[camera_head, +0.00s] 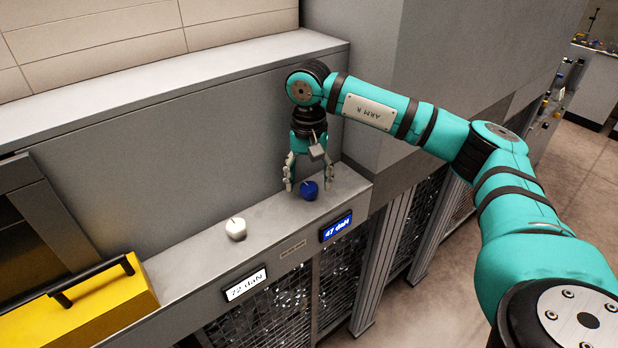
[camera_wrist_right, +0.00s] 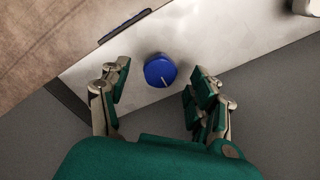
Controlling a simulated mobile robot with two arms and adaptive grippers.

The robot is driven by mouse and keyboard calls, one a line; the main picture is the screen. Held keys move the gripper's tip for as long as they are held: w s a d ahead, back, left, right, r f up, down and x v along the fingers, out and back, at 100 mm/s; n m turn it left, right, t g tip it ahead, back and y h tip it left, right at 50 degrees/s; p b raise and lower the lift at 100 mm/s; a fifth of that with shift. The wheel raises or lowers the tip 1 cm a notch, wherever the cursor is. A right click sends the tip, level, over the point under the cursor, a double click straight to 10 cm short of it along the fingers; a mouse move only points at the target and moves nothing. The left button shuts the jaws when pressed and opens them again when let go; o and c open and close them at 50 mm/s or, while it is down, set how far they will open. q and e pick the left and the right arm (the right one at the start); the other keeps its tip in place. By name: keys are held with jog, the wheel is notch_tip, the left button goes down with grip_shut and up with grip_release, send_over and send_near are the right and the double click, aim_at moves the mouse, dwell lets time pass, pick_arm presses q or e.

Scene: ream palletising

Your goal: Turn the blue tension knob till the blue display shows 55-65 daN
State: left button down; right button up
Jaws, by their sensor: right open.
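The blue tension knob (camera_head: 310,191) sits on the grey ledge near its right end. In the right wrist view the blue knob (camera_wrist_right: 160,70) has a pale pointer line towards its lower right. The blue display (camera_head: 336,227) on the ledge's front reads 47 daN. My right gripper (camera_head: 309,188) points down over the knob, with its fingers apart on either side. In the right wrist view the open right gripper (camera_wrist_right: 158,90) has the knob between and slightly beyond its fingertips, with gaps on both sides. My left gripper is not in view.
A white knob (camera_head: 236,229) stands on the ledge (camera_head: 190,256) to the left, above a white display (camera_head: 245,284) reading 72 daN. A yellow block with a black handle (camera_head: 95,300) is at the lower left. A grey wall (camera_head: 170,150) rises behind the ledge.

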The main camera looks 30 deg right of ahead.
jog(key=shift+f, duration=0.8)
jog(key=c, duration=1.2)
jog(key=m+b, duration=0.2)
jog(key=m, duration=0.1)
jog(key=shift+w+b, duration=0.1)
jog(key=shift+b, duration=0.2)
jog(key=m+b, duration=0.1)
jog(key=m, duration=0.2)
jog(key=shift+r+m+b, duration=0.1)
jog(key=shift+m+b, duration=0.4)
jog(key=shift+m, duration=0.6)
